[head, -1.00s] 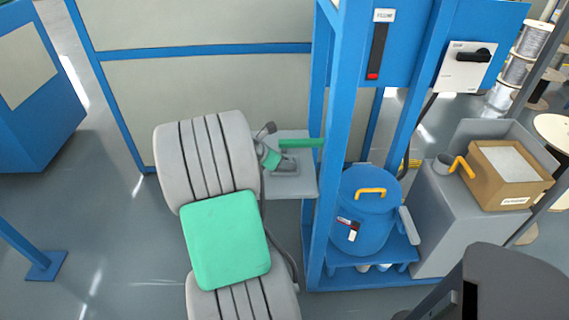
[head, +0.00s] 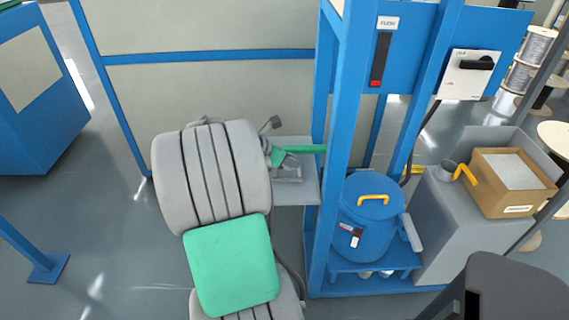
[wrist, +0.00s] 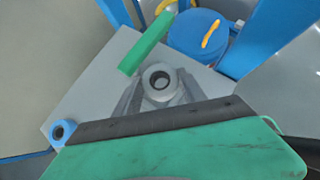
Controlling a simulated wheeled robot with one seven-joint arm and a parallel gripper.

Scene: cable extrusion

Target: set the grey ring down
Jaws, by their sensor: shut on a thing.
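The grey ring (wrist: 160,78) with a dark centre hole shows in the wrist view between the two grey fingers of my gripper (wrist: 159,91). My gripper is shut on it. Behind the ring lies a pale grey shelf (wrist: 88,92); I cannot tell whether the ring touches it. In the head view the shelf (head: 296,192) sits left of the blue frame, and my arm hides most of the gripper and the ring.
A green bar (wrist: 147,43) juts over the shelf close to the ring. A blue ring (wrist: 62,132) is at the shelf's left corner. A blue drum (head: 367,215) with a yellow handle and a blue post (head: 337,140) stand right of the shelf.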

